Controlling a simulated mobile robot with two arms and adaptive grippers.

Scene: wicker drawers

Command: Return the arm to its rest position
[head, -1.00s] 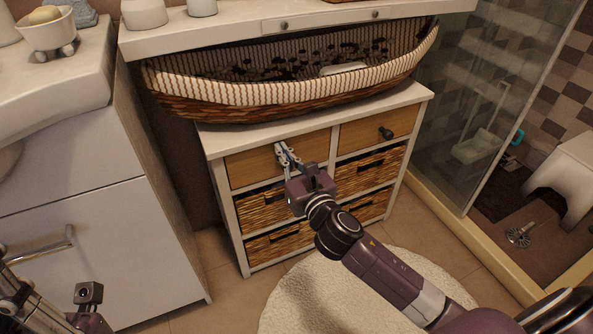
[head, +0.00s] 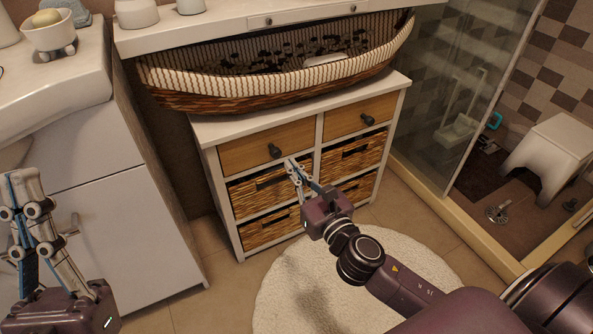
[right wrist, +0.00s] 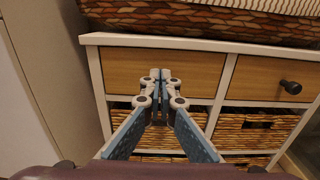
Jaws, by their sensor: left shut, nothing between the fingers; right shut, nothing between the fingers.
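My right gripper (head: 294,166) is shut and empty in front of the wicker drawer cabinet (head: 300,125), just below the knob (head: 275,151) of the upper left wooden drawer (head: 240,149). A gap seems to lie between its tips and the cabinet. In the right wrist view its closed fingertips (right wrist: 160,76) appear over that drawer's front and hide its knob. The upper left and upper right drawers look closed. My left gripper (head: 24,174) is shut and empty, raised upright at the left edge in front of the white cabinet.
A long striped basket (head: 280,85) sits on the drawer cabinet. A white cabinet (head: 130,235) with a sink stands left. A glass shower panel (head: 440,100) and a white stool (head: 550,155) are right. A round cream rug (head: 310,290) covers the floor in front.

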